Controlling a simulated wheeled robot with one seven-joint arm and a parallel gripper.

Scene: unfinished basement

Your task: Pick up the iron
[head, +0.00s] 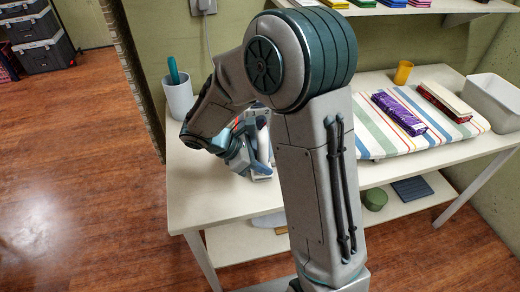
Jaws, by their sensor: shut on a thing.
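My arm reaches down over the left part of the white table (195,205). My gripper (240,158) is low over the tabletop, partly hidden behind my own arm links. It is shut on what looks like the iron (263,140), a white and blue thing that shows only in part beside the jaws. I cannot tell whether the iron touches the table or is lifted.
A white cup (179,97) with a teal-handled tool stands at the table's back left.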

